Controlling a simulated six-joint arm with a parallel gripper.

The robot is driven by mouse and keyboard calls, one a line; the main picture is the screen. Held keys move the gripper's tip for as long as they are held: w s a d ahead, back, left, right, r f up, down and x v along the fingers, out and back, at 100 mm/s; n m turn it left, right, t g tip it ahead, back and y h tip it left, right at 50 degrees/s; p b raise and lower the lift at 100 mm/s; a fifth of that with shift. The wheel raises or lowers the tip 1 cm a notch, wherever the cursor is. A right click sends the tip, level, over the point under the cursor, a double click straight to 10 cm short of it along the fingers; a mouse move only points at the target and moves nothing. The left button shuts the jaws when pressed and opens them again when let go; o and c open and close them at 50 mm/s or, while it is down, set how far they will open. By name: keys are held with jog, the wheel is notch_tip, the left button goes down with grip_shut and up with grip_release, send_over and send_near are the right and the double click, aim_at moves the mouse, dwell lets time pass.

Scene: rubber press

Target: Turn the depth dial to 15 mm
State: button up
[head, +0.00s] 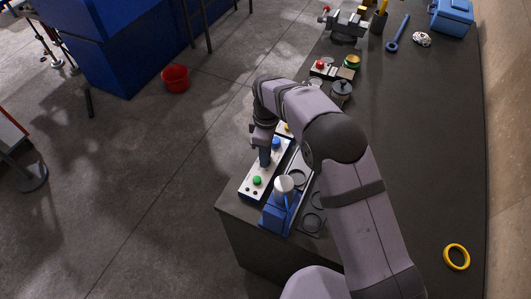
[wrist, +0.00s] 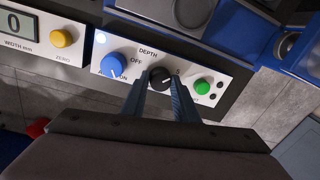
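The depth dial (wrist: 160,77) is a small black knob under the word DEPTH on a white panel (wrist: 225,73). A pale pointer mark shows on it, but its setting in mm cannot be read. My gripper (wrist: 161,80) has one blue-grey finger on each side of the dial, with the tips close to its edges. Whether the fingers touch or grip it cannot be told. In the head view my gripper (head: 264,157) points down over the panel (head: 250,187) and hides the dial.
Beside the dial are a blue knob (wrist: 118,66) on the left and a green button (wrist: 202,87) on the right. A yellow button (wrist: 61,38) and a display (wrist: 13,20) reading 0 sit further left. A blue press with a white top (head: 284,184) stands beside the panel.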

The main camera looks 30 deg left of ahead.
jog(key=shift+m, duration=0.4)
jog(key=m+b, duration=0.1)
jog(key=m, duration=0.3)
jog(key=shift+m+b, duration=0.35)
jog(key=shift+m, duration=0.05)
jog(key=m+b, duration=0.1)
jog(key=m, duration=0.5)
jog(key=shift+y, duration=0.3)
jog(key=m, duration=0.6)
jog(key=shift+m+t, duration=0.3)
jog(key=shift+m, duration=0.1)
jog(key=m, duration=0.5)
jog(key=shift+r+b, duration=0.1)
jog(key=shift+b, duration=0.2)
jog(key=o, duration=1.1)
jog(key=shift+s, duration=0.1)
jog(key=shift+c, duration=0.2)
jog(key=shift+d, duration=0.1)
